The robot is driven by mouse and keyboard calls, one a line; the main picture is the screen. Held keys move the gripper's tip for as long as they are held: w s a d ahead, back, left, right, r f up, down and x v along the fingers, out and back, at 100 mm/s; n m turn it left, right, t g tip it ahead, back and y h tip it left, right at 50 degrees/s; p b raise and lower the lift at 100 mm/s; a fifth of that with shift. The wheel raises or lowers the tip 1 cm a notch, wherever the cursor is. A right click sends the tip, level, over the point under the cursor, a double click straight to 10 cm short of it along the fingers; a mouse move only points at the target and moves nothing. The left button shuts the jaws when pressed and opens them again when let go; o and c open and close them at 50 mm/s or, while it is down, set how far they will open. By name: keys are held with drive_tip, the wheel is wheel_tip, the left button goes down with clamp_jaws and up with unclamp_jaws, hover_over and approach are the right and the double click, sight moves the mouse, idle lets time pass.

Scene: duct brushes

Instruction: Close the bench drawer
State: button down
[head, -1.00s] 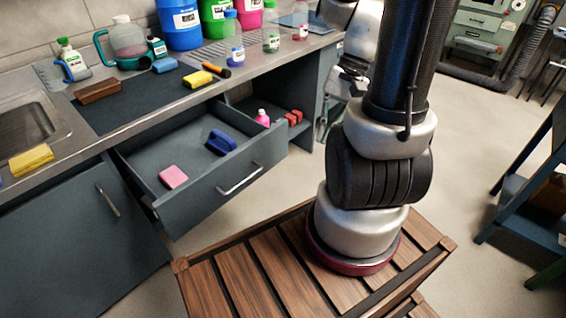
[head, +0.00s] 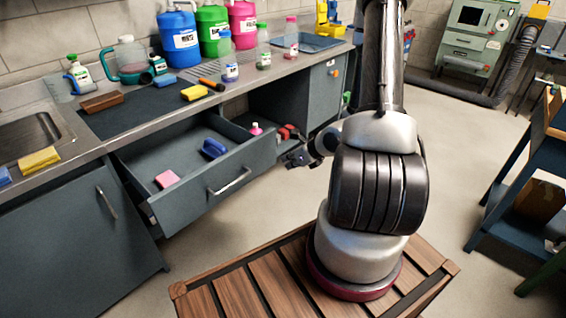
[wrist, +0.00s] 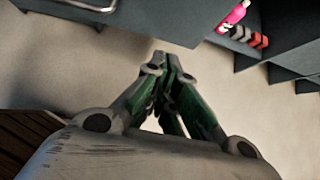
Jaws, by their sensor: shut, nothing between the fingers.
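The bench drawer (head: 205,197) is pulled well out from under the counter. A pink sponge (head: 167,179) and a blue brush (head: 214,148) lie inside it. Its metal handle (head: 229,182) is on the front panel. My gripper (head: 288,160) is to the right of the drawer's front, apart from the handle. In the wrist view my gripper (wrist: 169,62) has its fingertips together with nothing between them, over bare floor. The drawer handle (wrist: 92,4) shows at the top left edge of that view.
An open shelf right of the drawer holds a pink bottle (head: 255,129) and red blocks (head: 288,132). Bottles, jugs, a yellow sponge (head: 194,92) and a brown block (head: 102,102) stand on the counter. A blue cart (head: 500,190) stands at right. The floor before the drawer is clear.

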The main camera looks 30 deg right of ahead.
drive_tip(key=shift+w+a+f, duration=0.55)
drive_tip(key=shift+w+f, duration=0.45)
drive_tip(key=shift+w, duration=0.6)
drive_tip(key=shift+w+a+f, duration=0.5)
drive_tip(key=shift+w+f, duration=0.45)
drive_tip(key=shift+w, duration=0.6)
drive_tip(key=shift+w+a+f, duration=0.55)
drive_tip(key=shift+w+f, duration=0.45)
drive_tip(key=shift+w, duration=0.6)
